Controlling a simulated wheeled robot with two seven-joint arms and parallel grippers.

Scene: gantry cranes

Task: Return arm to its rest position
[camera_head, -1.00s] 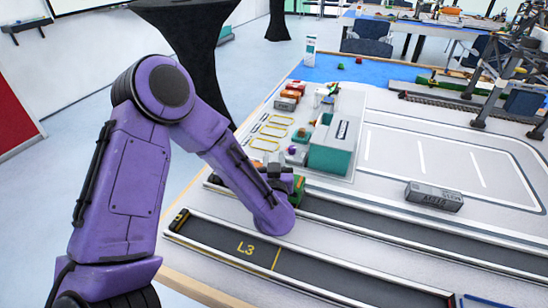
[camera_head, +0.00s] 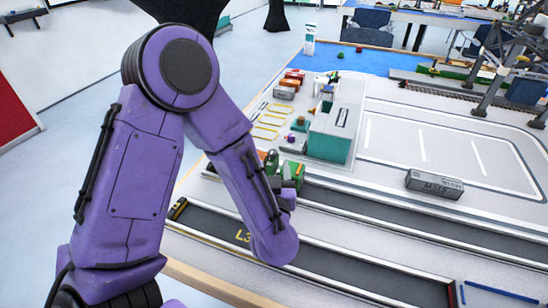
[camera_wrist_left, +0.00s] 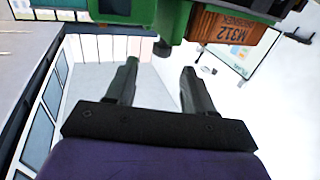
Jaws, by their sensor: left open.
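My left arm (camera_head: 130,190) is purple and comes in from the left in the head view, its forearm bent down over the near table edge. In the left wrist view my left gripper (camera_wrist_left: 158,68) is open, with nothing between its two dark fingers. A green vehicle (camera_wrist_left: 172,20) with a brown container (camera_wrist_left: 235,28) marked M312 shows at the top of that view, beyond the fingertips. In the head view the green vehicle (camera_head: 292,172) stands just beyond the forearm, which hides part of it. The fingers cannot be made out there. My right gripper is not in view.
A dark lane marked L3 (camera_head: 345,268) runs along the table's near side. A grey container (camera_head: 434,184) lies on the white surface. A teal and white building (camera_head: 330,135) stands behind the vehicle. Gantry cranes (camera_head: 497,60) stand at the back right. Open floor lies left of the table.

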